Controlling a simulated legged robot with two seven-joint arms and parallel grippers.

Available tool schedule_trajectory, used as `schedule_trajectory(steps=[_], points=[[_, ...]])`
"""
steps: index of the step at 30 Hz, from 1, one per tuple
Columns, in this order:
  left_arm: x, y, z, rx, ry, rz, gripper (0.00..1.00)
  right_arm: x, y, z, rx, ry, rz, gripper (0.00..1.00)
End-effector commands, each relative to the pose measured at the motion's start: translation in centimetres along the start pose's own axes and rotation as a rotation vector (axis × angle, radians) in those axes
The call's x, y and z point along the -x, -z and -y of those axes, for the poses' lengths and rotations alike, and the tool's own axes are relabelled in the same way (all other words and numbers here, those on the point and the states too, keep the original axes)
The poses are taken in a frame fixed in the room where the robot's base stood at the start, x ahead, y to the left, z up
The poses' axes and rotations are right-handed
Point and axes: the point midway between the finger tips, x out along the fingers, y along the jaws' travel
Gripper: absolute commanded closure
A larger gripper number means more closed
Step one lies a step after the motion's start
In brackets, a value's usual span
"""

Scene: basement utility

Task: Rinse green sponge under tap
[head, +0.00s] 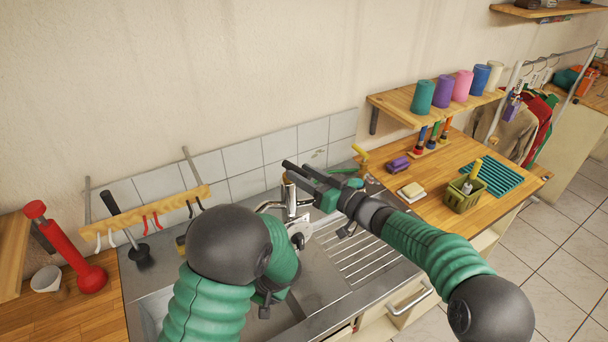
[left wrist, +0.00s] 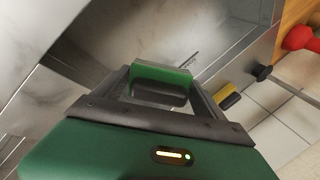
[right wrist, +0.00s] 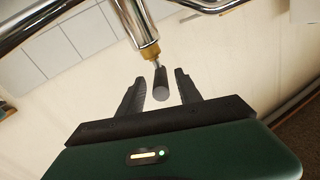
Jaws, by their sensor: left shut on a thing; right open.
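In the left wrist view the green sponge (left wrist: 162,76), with a dark lower side, sits between the fingers of my left gripper (left wrist: 160,90), which is shut on it over the steel sink basin (left wrist: 100,45). In the head view my left arm hides the sponge and most of that gripper. The chrome tap (head: 291,196) stands at the back of the sink. My right gripper (head: 290,173) is open beside the tap's top. In the right wrist view the tap's small dark-tipped lever (right wrist: 160,82) lies between the open fingers, with a gap on both sides.
A ribbed drainboard (head: 360,250) lies right of the basin. A hook rail (head: 150,213) and red plunger (head: 85,270) stand left.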

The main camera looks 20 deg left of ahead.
Motion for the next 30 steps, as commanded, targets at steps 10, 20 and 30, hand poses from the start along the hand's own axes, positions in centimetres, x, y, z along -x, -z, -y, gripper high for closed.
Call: schedule_trajectory(steps=[10, 20, 30], points=[[0.00, 0.03, -0.02, 0.000, 0.000, 0.000, 0.51, -0.05, -0.02, -0.03, 0.001, 0.000, 0.000, 0.76], [-0.02, 0.04, 0.00, 0.000, 0.000, 0.000, 0.51, -0.05, -0.03, -0.07, 0.001, -0.001, 0.001, 1.00], [-0.03, 0.05, -0.01, -0.001, 0.000, 0.000, 0.51, -0.05, -0.02, -0.12, 0.001, -0.001, 0.001, 1.00]])
